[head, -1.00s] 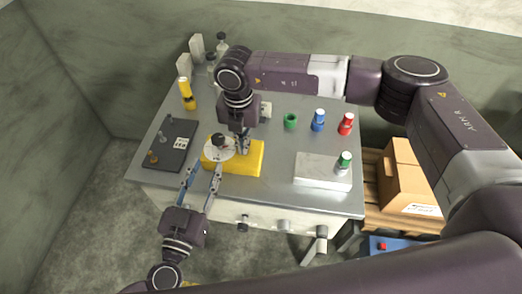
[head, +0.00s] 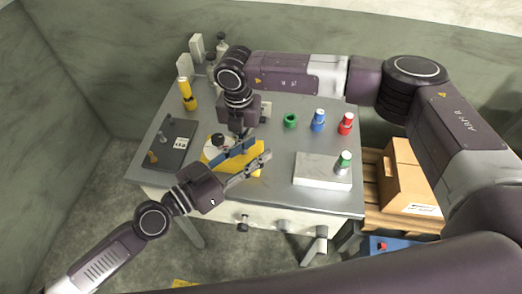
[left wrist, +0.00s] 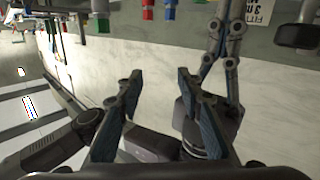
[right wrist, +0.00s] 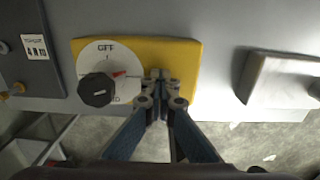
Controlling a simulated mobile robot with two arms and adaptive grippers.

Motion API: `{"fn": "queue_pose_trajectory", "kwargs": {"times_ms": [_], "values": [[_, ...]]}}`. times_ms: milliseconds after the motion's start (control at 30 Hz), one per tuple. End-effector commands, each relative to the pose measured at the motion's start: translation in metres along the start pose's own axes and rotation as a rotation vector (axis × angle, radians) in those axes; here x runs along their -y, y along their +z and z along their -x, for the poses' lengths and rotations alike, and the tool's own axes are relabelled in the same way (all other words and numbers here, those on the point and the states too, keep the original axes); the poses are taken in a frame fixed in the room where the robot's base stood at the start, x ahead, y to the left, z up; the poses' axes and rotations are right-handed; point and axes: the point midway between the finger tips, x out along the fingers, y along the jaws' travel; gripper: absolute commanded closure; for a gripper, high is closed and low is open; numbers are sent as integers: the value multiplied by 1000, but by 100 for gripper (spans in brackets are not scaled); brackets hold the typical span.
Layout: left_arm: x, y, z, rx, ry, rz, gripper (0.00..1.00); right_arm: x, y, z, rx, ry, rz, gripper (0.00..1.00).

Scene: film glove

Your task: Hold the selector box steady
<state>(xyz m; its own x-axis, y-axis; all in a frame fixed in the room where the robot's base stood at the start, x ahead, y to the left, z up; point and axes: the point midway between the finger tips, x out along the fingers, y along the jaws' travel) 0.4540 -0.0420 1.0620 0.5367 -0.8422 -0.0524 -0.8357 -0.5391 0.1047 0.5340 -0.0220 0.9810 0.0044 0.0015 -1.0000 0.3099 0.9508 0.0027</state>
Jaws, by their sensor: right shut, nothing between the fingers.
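The yellow selector box (head: 215,157) lies near the front of the table, with a white dial and black knob on top. In the right wrist view the box (right wrist: 186,52) shows its dial (right wrist: 113,62) marked OFF, with the knob (right wrist: 97,89) at lower left. My right gripper (right wrist: 163,84) is shut and empty over the box, right of the knob. My left gripper (head: 264,147) is open and reaches across the box in the head view, hiding part of it. Its fingers (left wrist: 160,76) stand apart with nothing between them. Contact with the box cannot be told.
A dark plate (head: 172,146) lies left of the box. A pale block (head: 318,173) with a green-topped piece (head: 344,160) is at right. Green (head: 290,121), blue (head: 319,119) and red (head: 346,122) pieces stand behind. A yellow bottle (head: 187,94) stands at back left.

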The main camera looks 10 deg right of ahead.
Motion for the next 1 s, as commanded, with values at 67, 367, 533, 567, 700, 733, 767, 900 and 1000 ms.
{"fn": "queue_pose_trajectory", "kwargs": {"times_ms": [67,367,533,567,700,733,767,900,1000], "values": [[-4,-3,-4,26,41,-1,66,4,-2,-7,-6,-11,0,100],[-15,-5,-11,158,166,1,66,4,-2,-7,-6,-11,0,100],[-18,-4,-11,214,201,2,66,4,-2,-7,-6,-11,0,100],[-18,-4,-11,220,204,2,66,4,-2,-7,-6,-11,-1,100],[-18,-4,-10,237,213,2,66,4,-2,-7,-6,-11,-1,100],[-18,-4,-10,239,213,2,66,4,-2,-7,-6,-11,-1,100],[-18,-4,-10,240,214,2,66,4,-2,-7,-6,-11,-1,100],[-18,-3,-10,240,214,3,66,4,-2,-7,-6,-11,-1,100],[-18,-3,-10,241,214,3,62,4,-2,-7,-6,-11,-1,100]]}}
